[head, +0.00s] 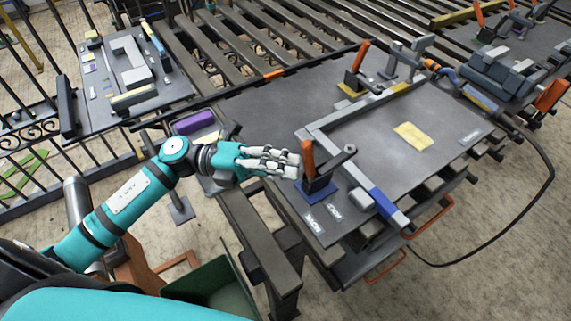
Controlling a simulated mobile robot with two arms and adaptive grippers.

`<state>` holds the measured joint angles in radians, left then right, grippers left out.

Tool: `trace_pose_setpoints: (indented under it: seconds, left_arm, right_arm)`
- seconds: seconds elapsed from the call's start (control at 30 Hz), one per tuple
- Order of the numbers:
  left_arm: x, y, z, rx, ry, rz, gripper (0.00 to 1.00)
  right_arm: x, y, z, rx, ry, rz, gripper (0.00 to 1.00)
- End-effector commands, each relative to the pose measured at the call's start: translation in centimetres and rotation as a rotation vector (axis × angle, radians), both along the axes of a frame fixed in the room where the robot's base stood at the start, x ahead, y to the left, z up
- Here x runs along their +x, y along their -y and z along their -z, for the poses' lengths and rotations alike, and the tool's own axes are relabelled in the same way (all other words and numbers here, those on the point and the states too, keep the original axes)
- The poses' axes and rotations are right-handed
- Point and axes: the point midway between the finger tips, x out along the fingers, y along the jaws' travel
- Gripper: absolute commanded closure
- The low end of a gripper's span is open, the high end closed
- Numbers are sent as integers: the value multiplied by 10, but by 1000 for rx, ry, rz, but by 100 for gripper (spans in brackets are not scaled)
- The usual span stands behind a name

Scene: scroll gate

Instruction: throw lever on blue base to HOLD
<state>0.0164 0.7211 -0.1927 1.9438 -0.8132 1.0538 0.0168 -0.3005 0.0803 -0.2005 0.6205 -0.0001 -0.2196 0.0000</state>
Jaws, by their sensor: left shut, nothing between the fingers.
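The blue base (318,192) sits at the near left corner of the grey plate. Its lever has an orange handle (307,158) that stands nearly upright, with a dark linkage arm (338,162) reaching to the right. Two small labels (314,223) lie in front of the base; their words are too small to read surely. My left gripper (295,163) is shut and empty, its fingertips just left of the orange handle. I cannot tell whether they touch it. My right gripper is not in view.
A second orange lever (361,58) stands on a yellow base (352,90) at the back of the plate. A yellow cloth (413,136) lies on the plate inside a metal frame. A purple block (194,122) and a green bin (215,288) are on the left. A black cable loops at right.

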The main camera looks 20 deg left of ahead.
Motion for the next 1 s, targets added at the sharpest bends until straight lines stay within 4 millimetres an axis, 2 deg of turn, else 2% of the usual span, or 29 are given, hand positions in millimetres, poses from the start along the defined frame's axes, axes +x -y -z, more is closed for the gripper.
trace_pose_setpoints:
  seconds: [0.17, 0.3, 0.5, 0.57, 0.7, 1.0]
  left_arm:
    - [5, 3, -13, 47, -55, 2, 100]
    - [12, 9, -22, 116, -141, 1, 100]
    - [22, 16, -23, 196, -247, -1, 100]
    - [26, 19, -23, 210, -265, -2, 100]
    - [31, 23, -19, 209, -269, -3, 100]
    - [31, 24, -18, 209, -269, -2, 100]
  right_arm:
    - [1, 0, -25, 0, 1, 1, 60]
    - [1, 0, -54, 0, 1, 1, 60]
    - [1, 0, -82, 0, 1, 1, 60]
    - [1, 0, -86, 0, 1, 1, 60]
    - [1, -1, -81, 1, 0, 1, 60]
    - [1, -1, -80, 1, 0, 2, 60]
